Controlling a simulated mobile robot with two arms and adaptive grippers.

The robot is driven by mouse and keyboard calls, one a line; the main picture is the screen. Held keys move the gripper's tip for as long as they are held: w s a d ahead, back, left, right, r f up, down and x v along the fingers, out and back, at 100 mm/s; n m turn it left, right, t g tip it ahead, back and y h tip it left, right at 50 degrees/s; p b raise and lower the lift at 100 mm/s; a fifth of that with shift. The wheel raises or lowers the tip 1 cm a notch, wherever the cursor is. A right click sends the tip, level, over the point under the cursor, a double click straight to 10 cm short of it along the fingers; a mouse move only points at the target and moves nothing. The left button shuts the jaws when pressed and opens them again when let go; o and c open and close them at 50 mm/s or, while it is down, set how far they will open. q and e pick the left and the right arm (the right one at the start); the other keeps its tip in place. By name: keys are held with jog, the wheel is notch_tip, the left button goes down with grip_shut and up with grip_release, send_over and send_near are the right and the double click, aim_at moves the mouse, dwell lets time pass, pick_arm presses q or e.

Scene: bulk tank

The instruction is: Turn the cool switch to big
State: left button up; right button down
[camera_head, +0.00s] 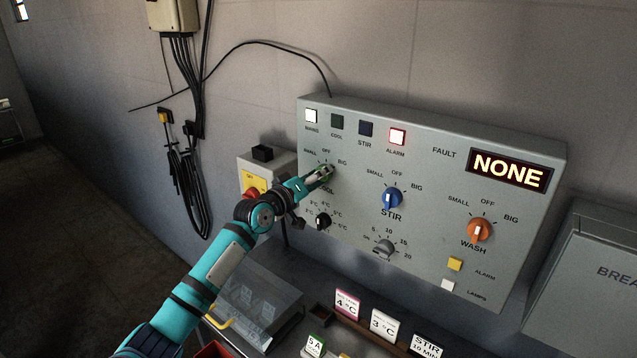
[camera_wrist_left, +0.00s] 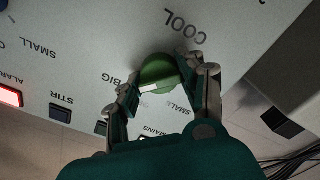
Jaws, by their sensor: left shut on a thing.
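The green COOL knob (camera_head: 321,174) is on the left part of the grey control panel (camera_head: 440,255), under the SMALL, OFF and BIG marks. My left gripper (camera_head: 326,173) reaches it from the lower left and partly covers it. In the left wrist view the green knob (camera_wrist_left: 160,72) sits between the two fingers of my gripper (camera_wrist_left: 165,90), which is shut on it. Its white pointer mark shows on the edge facing me, but I cannot tell its exact setting. My right gripper is not in view.
The blue STIR knob (camera_head: 392,198) and orange WASH knob (camera_head: 480,229) are to the right. A black dial (camera_head: 323,221) is just below my gripper. The red ALARM lamp (camera_head: 397,136) is lit and the display (camera_head: 508,170) reads NONE. Cards (camera_head: 385,325) stand below the panel.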

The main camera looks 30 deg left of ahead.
pick_arm(q)
jog(key=shift+f+m, duration=0.1)
jog(key=shift+m, duration=0.6)
jog(key=o, duration=1.2)
jog(key=shift+c, duration=0.2)
jog(key=shift+s, duration=0.1)
jog(key=s, duration=1.2)
jog(key=shift+a, duration=0.45)
jog(key=shift+w, duration=0.1)
